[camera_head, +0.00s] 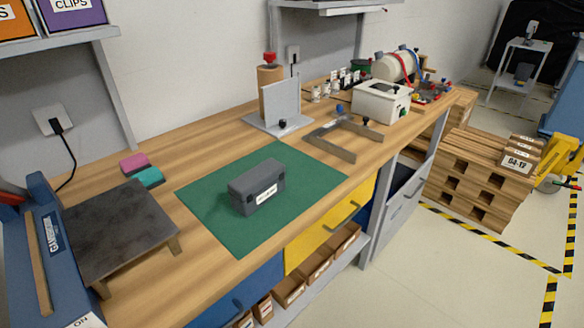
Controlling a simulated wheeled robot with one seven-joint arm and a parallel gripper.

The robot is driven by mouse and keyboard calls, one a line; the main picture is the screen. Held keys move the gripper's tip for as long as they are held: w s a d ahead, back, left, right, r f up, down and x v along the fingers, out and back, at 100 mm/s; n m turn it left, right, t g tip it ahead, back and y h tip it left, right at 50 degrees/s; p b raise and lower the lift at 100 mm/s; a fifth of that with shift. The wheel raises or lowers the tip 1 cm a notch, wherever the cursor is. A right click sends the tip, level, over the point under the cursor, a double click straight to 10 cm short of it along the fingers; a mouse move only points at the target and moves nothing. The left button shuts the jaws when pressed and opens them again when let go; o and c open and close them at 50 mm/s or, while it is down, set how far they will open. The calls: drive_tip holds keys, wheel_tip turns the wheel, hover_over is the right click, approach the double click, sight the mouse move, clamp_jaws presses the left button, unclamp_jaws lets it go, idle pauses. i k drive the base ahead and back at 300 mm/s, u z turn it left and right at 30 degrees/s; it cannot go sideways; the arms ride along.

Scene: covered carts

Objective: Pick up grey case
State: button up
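The grey case (256,187) is a small dark grey box with a white label on its front. It sits upright on a green mat (211,216) on the wooden workbench (183,153). Its top and front face are in plain view and nothing covers it. My gripper does not show in the head camera view.
A dark low stand (117,228) is left of the mat, with pink (134,162) and teal (151,178) blocks behind it. A grey angle plate (279,107) and a metal frame (340,143) stand behind the mat. Bare bench lies around the mat.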

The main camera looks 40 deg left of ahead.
sight(250, 191)
drive_tip(key=u, duration=0.4)
drive_tip(key=i, duration=1)
drive_tip(key=u, duration=0.9)
drive_tip(key=i, duration=0.35)
drive_tip(key=u, duration=0.2)
